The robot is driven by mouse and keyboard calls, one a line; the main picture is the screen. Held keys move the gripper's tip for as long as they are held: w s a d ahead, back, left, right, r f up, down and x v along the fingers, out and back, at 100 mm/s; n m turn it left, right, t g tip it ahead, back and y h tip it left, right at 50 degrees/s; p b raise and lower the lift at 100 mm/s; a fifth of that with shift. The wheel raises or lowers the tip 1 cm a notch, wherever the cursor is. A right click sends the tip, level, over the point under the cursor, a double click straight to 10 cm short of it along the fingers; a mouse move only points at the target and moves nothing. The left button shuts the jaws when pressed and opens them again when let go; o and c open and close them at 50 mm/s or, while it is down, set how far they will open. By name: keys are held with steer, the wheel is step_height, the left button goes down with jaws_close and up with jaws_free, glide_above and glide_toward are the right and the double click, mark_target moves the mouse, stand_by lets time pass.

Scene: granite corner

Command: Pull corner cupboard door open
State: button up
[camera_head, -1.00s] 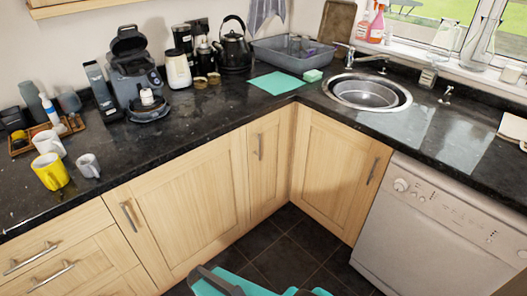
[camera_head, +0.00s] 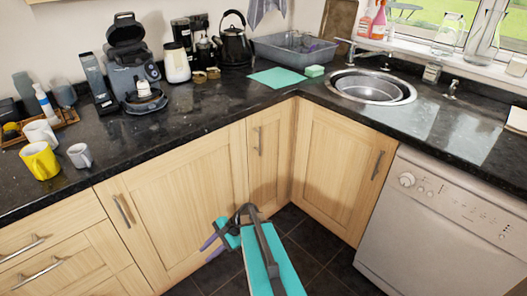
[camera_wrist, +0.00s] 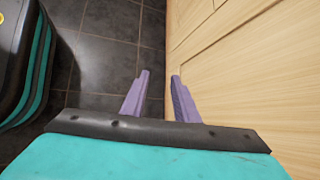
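The narrow wooden corner cupboard door (camera_head: 268,165) stands closed at the inner corner, with an upright metal handle (camera_head: 259,141) near its top left. Beside it around the corner, another wooden door (camera_head: 338,165) is closed, its handle (camera_head: 378,165) at the upper right. My gripper (camera_head: 208,248) is low in front of the wide left door, below and left of the corner door's handle. In the wrist view its two purple fingers (camera_wrist: 159,90) are apart with nothing between them. The corner handle is not in the wrist view.
The wide left door (camera_head: 180,205) and drawers (camera_head: 45,250) are closed. The black counter (camera_head: 210,115) overhangs the doors. A silver dishwasher (camera_head: 440,225) stands at the right. The dark tiled floor (camera_head: 310,240) by the corner is clear apart from my arm.

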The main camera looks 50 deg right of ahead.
steer(key=w+d+r+m+t+b, duration=0.1)
steer(key=w+d+r+m+t, duration=0.15)
steer(key=d, duration=0.45)
steer(key=w+d+r+m+t+b, duration=0.1)
steer(key=w+d+r+m+t, duration=0.1)
steer(key=d+r+m, duration=0.3)
steer(key=m+t+h+b, duration=0.5)
steer(key=m+t+h, duration=0.1)
steer(key=m+t, duration=0.3)
glide_toward(260, 143)
steer(key=shift+n, duration=0.25)
steer(key=s, duration=0.2)
steer(key=s+d, duration=0.1)
steer(key=s, duration=0.2)
steer(key=shift+s+d+f, duration=0.15)
steer(key=shift+d, duration=0.05)
steer(key=w+a, duration=0.2)
steer(key=w, duration=1.1)
steer(key=shift+w+b, duration=0.4)
steer(key=shift+c, duration=0.3)
jaws_close()
